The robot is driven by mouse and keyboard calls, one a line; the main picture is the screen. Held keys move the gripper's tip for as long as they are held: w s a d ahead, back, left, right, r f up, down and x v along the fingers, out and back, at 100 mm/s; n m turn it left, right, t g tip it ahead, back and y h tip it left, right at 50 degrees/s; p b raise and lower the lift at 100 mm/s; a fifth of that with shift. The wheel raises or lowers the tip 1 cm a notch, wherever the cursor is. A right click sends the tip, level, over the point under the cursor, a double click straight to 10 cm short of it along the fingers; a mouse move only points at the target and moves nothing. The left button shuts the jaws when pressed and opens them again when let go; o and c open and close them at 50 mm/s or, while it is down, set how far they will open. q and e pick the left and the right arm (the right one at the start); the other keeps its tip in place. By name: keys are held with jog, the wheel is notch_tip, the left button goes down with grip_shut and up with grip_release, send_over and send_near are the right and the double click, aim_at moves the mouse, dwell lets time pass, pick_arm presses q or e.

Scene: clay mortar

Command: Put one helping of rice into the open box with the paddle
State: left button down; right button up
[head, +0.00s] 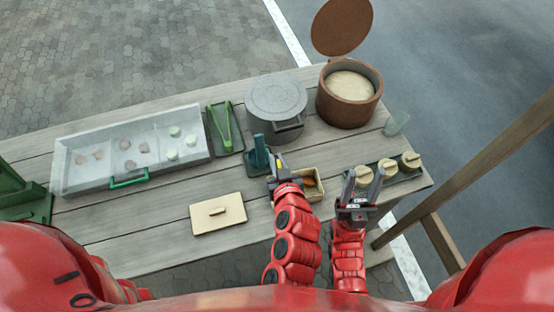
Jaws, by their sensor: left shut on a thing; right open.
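The brown rice tub (322,105) stands at the back right, its round lid (342,27) raised, with pale rice (350,85) inside. The open box (316,190) is small and tan and sits near the front edge; something orange shows in it, and my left arm partly hides it. My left gripper (273,163) is shut at the blue-green paddle (259,146), which stands upright in a dark holder, left of the box. The exact grip is too small to make out. My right gripper (361,184) is open and empty, right of the box.
A flat tan lid (217,213) lies front left of the box. A grey lidded pot (276,96), green tongs on a tray (225,130) and a metal tray (84,181) stand behind. Several tan-topped containers (388,168) and a glass (396,123) are right.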

pick_arm(q)
jog(key=shift+r, duration=0.1)
dwell(0.4)
notch_tip(320, 180, up, 10)
jog(key=p, duration=0.6)
dwell(0.9)
